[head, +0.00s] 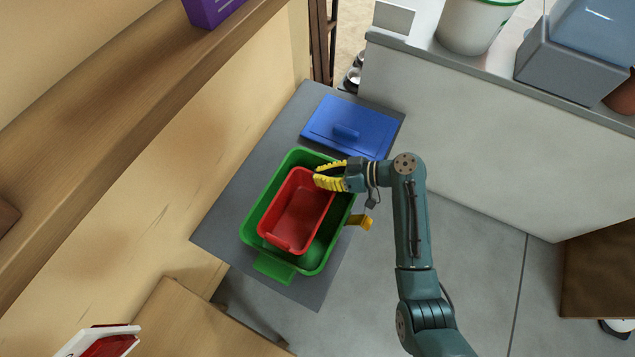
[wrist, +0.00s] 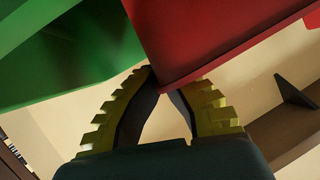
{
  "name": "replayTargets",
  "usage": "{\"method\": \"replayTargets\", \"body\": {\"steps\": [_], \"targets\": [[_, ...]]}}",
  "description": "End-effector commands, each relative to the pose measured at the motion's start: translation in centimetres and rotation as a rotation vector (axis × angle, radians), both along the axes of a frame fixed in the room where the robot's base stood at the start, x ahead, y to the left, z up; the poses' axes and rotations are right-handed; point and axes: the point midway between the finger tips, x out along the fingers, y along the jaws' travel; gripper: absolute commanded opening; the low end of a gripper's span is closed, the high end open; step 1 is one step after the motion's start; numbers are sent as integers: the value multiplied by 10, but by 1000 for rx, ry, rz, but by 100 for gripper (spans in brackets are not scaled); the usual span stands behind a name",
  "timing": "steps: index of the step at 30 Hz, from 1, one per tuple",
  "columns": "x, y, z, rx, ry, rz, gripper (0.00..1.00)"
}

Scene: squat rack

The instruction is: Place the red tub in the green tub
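The red tub (head: 297,212) is an open rectangular tub, seen within the outline of the larger green tub (head: 252,222) in the head view. I cannot tell whether its base touches the green tub's floor. My gripper (head: 316,176) is at the red tub's upper right corner, its yellow fingers astride the rim. In the wrist view the fingers (wrist: 165,82) close together on the edge of the red tub (wrist: 205,35). The green tub (wrist: 65,55) shows to the left there. The fingertips are partly hidden by the red wall.
The green tub stands on a grey surface (head: 222,225) beside a wooden wall. A blue lid (head: 350,122) with a handle lies behind it. A pale counter (head: 480,120) stands at right.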

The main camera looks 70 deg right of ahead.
Motion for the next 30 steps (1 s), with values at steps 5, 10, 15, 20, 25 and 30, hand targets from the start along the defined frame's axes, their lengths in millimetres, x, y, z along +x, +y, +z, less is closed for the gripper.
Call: {"method": "replayTargets", "body": {"steps": [5, 10, 15, 20, 25, 30], "targets": [[0, 0, -37, 2, 0, 0, 0], [0, 0, -36, 0, -1, 1, 0], [0, 0, -40, 0, 0, 1, 0], [0, 0, -46, 1, 0, 0, 0], [0, 1, -52, 5, 2, -1, 0], [-1, 3, -54, 12, 7, 0, 20]]}}
